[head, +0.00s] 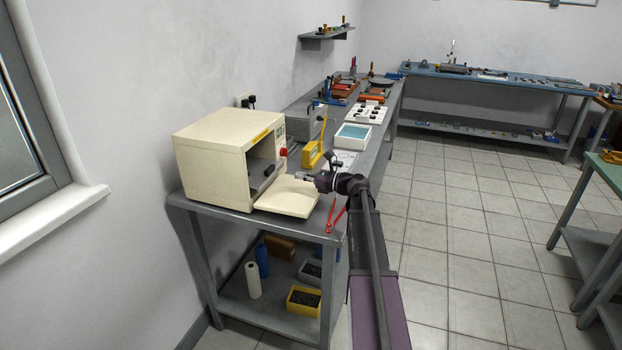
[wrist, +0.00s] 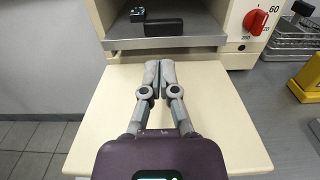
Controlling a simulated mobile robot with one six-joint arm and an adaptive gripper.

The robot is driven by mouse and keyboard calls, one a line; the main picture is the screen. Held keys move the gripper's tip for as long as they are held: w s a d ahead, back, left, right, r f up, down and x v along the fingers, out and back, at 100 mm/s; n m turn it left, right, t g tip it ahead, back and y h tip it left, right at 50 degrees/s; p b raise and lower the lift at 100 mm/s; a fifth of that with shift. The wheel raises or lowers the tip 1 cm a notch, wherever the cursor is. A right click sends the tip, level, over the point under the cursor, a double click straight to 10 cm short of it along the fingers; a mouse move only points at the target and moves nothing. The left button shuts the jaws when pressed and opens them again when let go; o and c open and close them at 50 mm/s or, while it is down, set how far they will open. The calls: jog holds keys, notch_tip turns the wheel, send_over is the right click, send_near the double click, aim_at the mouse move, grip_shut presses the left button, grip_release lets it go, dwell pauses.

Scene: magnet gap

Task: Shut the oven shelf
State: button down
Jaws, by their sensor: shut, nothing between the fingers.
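The cream oven (head: 220,150) stands on the grey bench at the left, with its front open. Its cream shelf or drop-down door (head: 289,196) sticks out flat from the front at the bottom. It also shows in the wrist view (wrist: 105,112), below the grey oven floor (wrist: 165,42). My gripper (head: 306,177) is over the shelf near its outer right side. In the wrist view my gripper (wrist: 160,66) has its fingers together and empty, pointing toward the oven opening. I cannot tell whether the fingers touch the shelf.
Inside the oven lie a black block (wrist: 150,26) and a small dark part (wrist: 112,14). A red knob (wrist: 256,21) is on the oven's right panel. A yellow device (head: 312,155) and a wire rack (wrist: 290,38) stand to the right. Red-handled pliers (head: 334,214) lie near the bench edge.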

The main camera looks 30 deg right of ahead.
aim_at(272, 170)
jog(key=x, duration=0.8)
jog(key=shift+w+a, duration=0.2)
jog(key=shift+w+d, duration=0.1)
